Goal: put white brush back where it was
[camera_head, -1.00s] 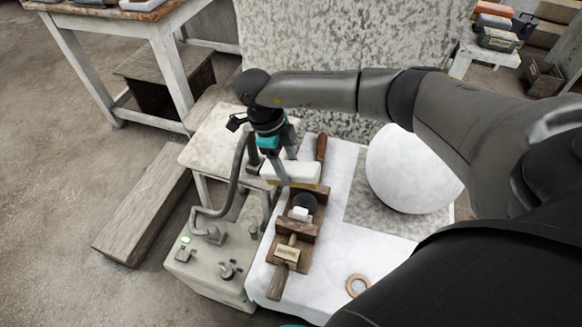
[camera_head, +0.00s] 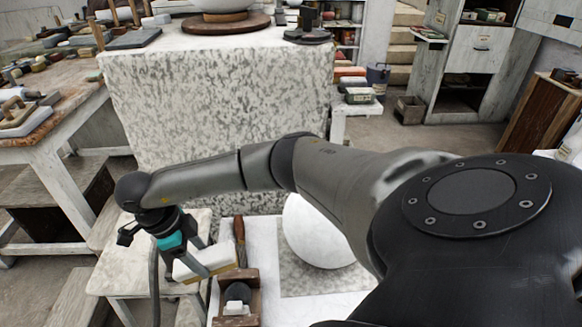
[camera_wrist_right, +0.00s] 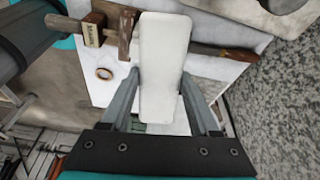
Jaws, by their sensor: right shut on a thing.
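My right gripper (camera_head: 192,262) is shut on the white brush (camera_head: 208,257), a pale block with a tan layer along its lower edge. The brush is held tilted near the left end of the white-topped surface (camera_head: 262,246), next to the wooden rack. My left gripper is not in view.
A speckled block (camera_head: 220,100) rises behind.

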